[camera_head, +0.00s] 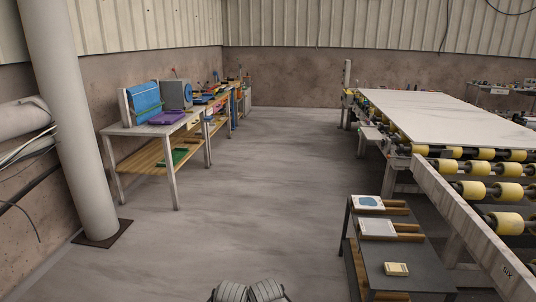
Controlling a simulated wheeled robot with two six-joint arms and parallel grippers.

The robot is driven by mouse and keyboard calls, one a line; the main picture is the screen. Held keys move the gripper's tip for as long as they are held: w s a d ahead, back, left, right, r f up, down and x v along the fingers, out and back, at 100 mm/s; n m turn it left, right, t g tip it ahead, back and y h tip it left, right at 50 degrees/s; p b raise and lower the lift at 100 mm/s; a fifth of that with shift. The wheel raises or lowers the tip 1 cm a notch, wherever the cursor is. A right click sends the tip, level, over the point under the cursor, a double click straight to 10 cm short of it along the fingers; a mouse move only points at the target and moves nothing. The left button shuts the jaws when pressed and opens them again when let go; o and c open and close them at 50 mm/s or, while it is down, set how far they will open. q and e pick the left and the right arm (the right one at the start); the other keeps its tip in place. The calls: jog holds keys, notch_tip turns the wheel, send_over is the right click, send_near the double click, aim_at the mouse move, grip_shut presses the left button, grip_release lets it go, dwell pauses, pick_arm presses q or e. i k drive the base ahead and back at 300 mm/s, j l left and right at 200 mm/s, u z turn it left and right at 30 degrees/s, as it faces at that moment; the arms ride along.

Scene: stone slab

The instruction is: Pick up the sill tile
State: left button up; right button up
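No piece in view is clearly marked as the sill tile. On a low dark table (405,272) at the lower right lie flat light pieces: a pale one with a blue patch (368,203), a plain pale grey one (377,228) and a small cream block (396,269). The first two rest on wooden strips; the block lies on the bare dark top near the front. I cannot tell which is the sill tile. Two grey ribbed parts of mine show at the bottom centre edge. No gripper fingers show, and nothing visible touches the pieces.
A large white slab (440,115) lies on a roller line with yellow rollers (507,223) at the right, close beside the low table. A workbench (140,130) with tools stands at the back left, and a thick column (77,120) nearer. The middle floor is clear.

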aim_at(360, 202)
jog(key=i, duration=1.85)
jog(key=i+j+z, duration=0.15)
jog(key=i+z, duration=0.25)
jog(key=i, duration=0.15)
jog(key=i+j+z, duration=0.3)
jog(key=i+z, duration=0.15)
jog(key=i+j+z, duration=0.4)
jog(key=i+j, duration=0.15)
jog(key=i+j+z, duration=0.45)
jog(key=j, duration=0.15)
